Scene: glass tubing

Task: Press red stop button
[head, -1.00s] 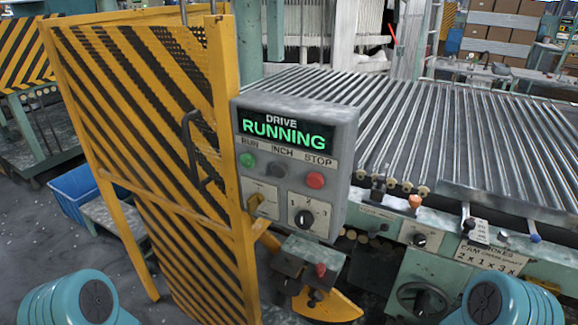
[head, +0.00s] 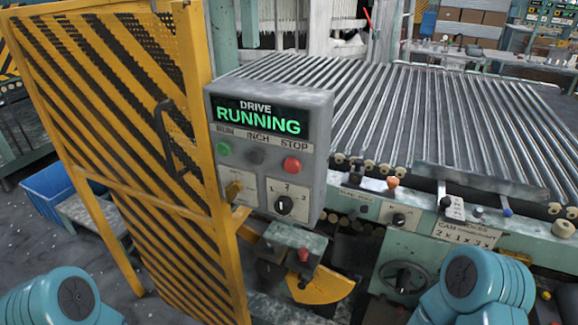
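The red stop button (head: 292,166) is on the front of the grey drive control box (head: 325,112), under the word STOP. A green button (head: 224,149) sits under RUN and a dark button (head: 256,156) under INCH. A rotary selector (head: 284,205) is below them. Teal links of my arms show at the bottom left and bottom right, below and apart from the box. Neither gripper is in view.
A yellow-and-black striped mesh guard gate (head: 110,130) stands left of the box, with a dark handle (head: 172,140). A machine bed of metal rollers (head: 400,110) extends behind and right. A handwheel (head: 404,280) is below. A blue crate (head: 52,190) sits at left.

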